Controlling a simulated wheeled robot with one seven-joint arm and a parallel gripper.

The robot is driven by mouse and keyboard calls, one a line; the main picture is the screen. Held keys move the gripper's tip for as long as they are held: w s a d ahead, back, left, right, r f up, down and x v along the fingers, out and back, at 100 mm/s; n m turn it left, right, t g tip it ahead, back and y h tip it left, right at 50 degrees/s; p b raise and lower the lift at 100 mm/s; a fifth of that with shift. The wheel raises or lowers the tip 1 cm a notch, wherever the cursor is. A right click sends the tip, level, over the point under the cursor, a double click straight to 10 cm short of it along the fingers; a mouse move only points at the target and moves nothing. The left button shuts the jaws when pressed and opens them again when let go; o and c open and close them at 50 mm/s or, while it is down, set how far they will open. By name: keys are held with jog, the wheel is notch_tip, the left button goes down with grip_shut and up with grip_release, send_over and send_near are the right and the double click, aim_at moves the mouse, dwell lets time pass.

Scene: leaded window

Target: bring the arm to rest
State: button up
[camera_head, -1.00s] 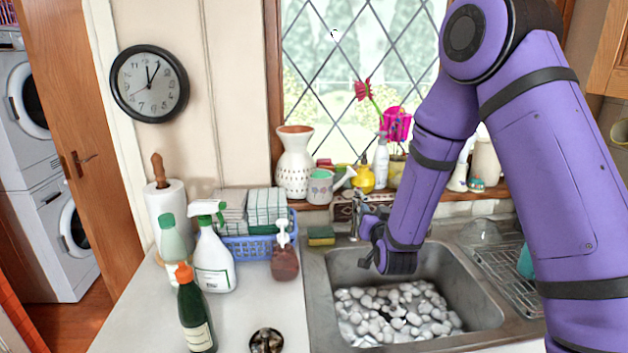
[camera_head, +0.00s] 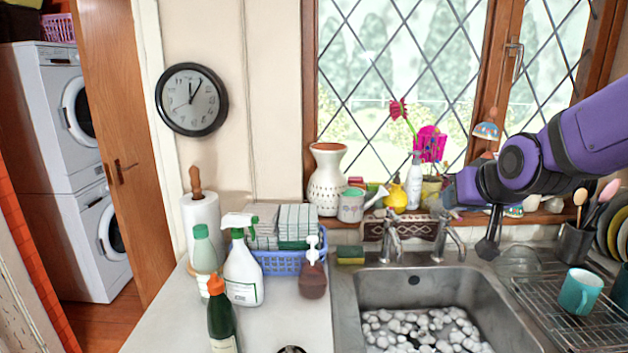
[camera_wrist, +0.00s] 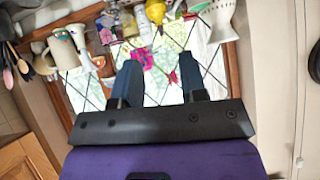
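My arm reaches in from the right in the head view, with its end raised in front of the window (camera_head: 395,75) and sill, above the back right of the sink (camera_head: 345,305). In the wrist view my gripper (camera_wrist: 160,60) has its two dark blue fingers spread apart, with nothing between them. The window and sill items appear upside down behind the fingers, including a pink flower (camera_wrist: 143,57). The fingertips are hard to make out in the head view.
A white vase (camera_head: 327,180) and a yellow watering can (camera_head: 397,197) stand on the sill. A dish rack (camera_head: 540,310) with a teal mug (camera_head: 580,292) is at right. Bottles crowd the left counter.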

jog(key=s+d+r+g, duration=0.1)
jog(key=s+g, duration=0.1)
jog(key=s, duration=0.9)
jog(key=s+d+r+g, duration=0.2)
jog(key=s+g, duration=0.1)
jog(key=s, duration=0.8)
jog(key=shift+s+d+r+n+h, duration=0.15)
jog(key=shift+d+r+n+h, duration=0.15)
jog(key=shift+h, duration=0.1)
